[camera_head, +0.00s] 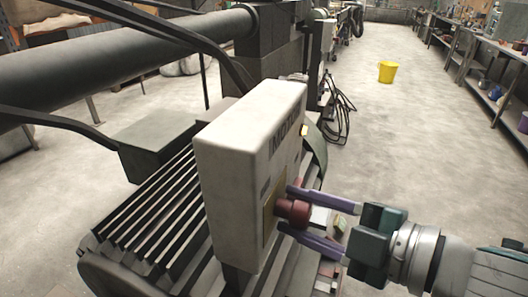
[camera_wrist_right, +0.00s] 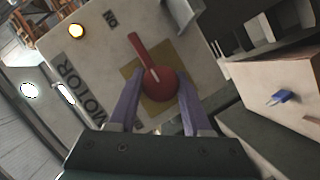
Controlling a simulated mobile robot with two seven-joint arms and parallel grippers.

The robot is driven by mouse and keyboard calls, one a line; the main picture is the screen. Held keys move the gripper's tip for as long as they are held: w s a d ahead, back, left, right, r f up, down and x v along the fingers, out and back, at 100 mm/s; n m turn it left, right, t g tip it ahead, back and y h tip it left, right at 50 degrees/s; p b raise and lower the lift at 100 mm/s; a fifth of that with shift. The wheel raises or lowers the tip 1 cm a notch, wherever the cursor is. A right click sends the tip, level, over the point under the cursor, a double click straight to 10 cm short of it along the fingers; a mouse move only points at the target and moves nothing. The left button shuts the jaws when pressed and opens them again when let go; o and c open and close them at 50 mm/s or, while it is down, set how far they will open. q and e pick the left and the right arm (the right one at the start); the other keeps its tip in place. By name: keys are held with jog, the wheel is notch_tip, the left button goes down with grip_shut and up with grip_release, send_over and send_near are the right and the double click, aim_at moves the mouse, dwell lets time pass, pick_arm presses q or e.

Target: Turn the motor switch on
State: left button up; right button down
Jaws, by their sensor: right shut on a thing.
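The motor switch is a red rotary knob (camera_head: 293,211) on a yellow plate on the front of a cream box (camera_head: 236,185) marked MOTOR. In the right wrist view, the knob (camera_wrist_right: 160,86) has a long handle with a white line, pointing up and left, roughly toward the ON label (camera_wrist_right: 111,19). Another label lower down is partly hidden by a finger. My right gripper (camera_head: 286,210) has its two purple fingers on either side of the knob, shut on it. My left gripper is not in view.
The box stands on a ribbed dark motor housing (camera_head: 150,215). A thick dark pipe (camera_head: 120,65) runs at the upper left. A yellow bucket (camera_head: 388,72) stands on the open floor behind, and workbenches (camera_head: 490,65) line the right. A blue switch (camera_wrist_right: 280,97) shows in the wrist view.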

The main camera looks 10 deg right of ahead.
jog(key=shift+d, duration=0.1)
jog(key=shift+f, duration=0.15)
dwell(0.3)
jog(key=shift+c, duration=1.7)
grip_release()
jog(key=v, duration=1)
jog(key=shift+w+m, duration=0.15)
jog(key=shift+m, duration=0.15)
